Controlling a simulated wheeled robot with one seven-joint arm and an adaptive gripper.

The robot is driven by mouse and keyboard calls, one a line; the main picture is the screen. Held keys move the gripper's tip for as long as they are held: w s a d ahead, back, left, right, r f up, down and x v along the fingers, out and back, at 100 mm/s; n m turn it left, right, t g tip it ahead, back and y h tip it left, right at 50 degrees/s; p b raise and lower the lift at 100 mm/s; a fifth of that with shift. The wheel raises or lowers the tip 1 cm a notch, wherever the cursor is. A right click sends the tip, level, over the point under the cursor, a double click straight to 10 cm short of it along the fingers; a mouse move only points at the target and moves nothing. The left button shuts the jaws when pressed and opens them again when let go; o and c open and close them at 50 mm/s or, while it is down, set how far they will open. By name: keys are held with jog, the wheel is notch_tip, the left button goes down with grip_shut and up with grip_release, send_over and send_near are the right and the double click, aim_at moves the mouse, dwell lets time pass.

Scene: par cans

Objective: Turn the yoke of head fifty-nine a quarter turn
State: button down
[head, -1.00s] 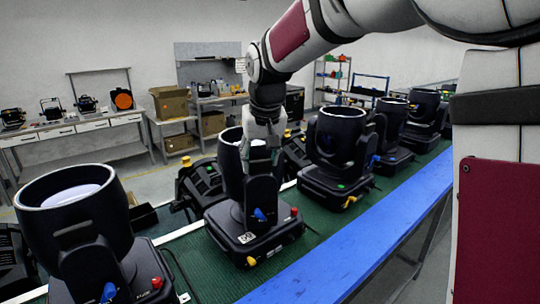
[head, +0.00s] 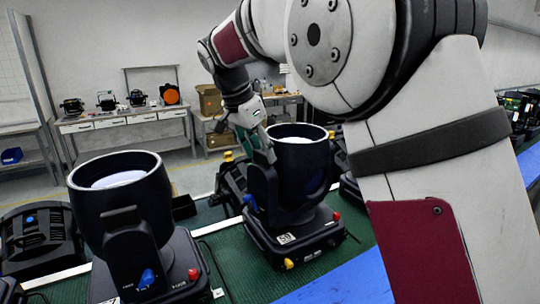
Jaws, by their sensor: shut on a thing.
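A black moving head (head: 303,165) stands upright on its square base (head: 310,232) on the green mat, with a small white number label (head: 285,238) on the base's near side; I cannot read it surely. Its wide round barrel opens upward. Its yoke (head: 263,188) has one arm showing at the left of the barrel, with a blue knob (head: 250,201) low on it. My gripper (head: 263,147) comes down from the upper left and is shut on the top of this yoke arm. The fingertips are partly hard to make out, and the far yoke arm is hidden.
A like head (head: 120,205) stands close at the left. More black units (head: 40,240) lie behind it. My arm covers the heads to the right. A blue strip (head: 340,283) edges the green mat (head: 235,262). Benches (head: 120,118) stand behind.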

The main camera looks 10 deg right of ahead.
aim_at(256, 150)
jog(key=shift+w+a+m+g+b, duration=0.2)
jog(key=shift+w+a+m+b, duration=0.25)
jog(key=shift+w+m, duration=0.25)
jog(key=shift+w+a+m+g+b, duration=0.2)
jog(key=shift+w+a+m+b, duration=0.15)
jog(key=shift+w+m, duration=0.3)
jog(key=c, duration=0.8)
grip_release()
jog(key=shift+o, duration=0.2)
jog(key=v, duration=1.2)
jog(key=shift+a, duration=0.1)
